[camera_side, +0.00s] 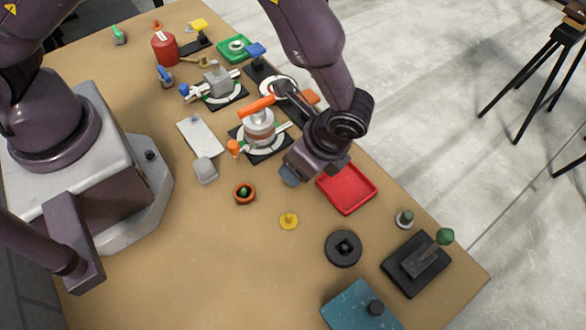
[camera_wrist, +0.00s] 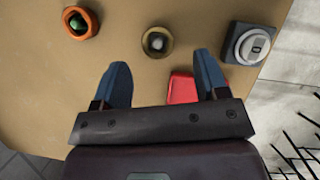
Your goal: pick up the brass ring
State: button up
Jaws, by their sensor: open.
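The brass ring (camera_wrist: 156,42) lies flat on the table in the wrist view, with a small grey-white knob inside it. A yellow round piece (camera_side: 289,221) with a small knob in the side view may be this ring; the details are too small to be sure. My gripper (camera_wrist: 163,80) has two blue fingers spread apart, with nothing held between them. The ring shows ahead of the gap between the fingertips and apart from them. In the side view my gripper (camera_side: 290,175) hangs over the table, left of the red tray and up from the yellow piece.
An orange ring (camera_wrist: 81,22) around a dark green piece lies to the left. A red tray (camera_side: 346,188) is near the table edge; a grey box with a dial (camera_wrist: 248,43) shows at right in the wrist view. A black disc (camera_side: 343,248) and lever base (camera_side: 416,264) stand lower right.

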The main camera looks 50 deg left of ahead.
jog(key=x, duration=0.4)
jog(key=shift+s+a+f, duration=0.1)
jog(key=shift+s, duration=0.05)
jog(key=c, duration=1)
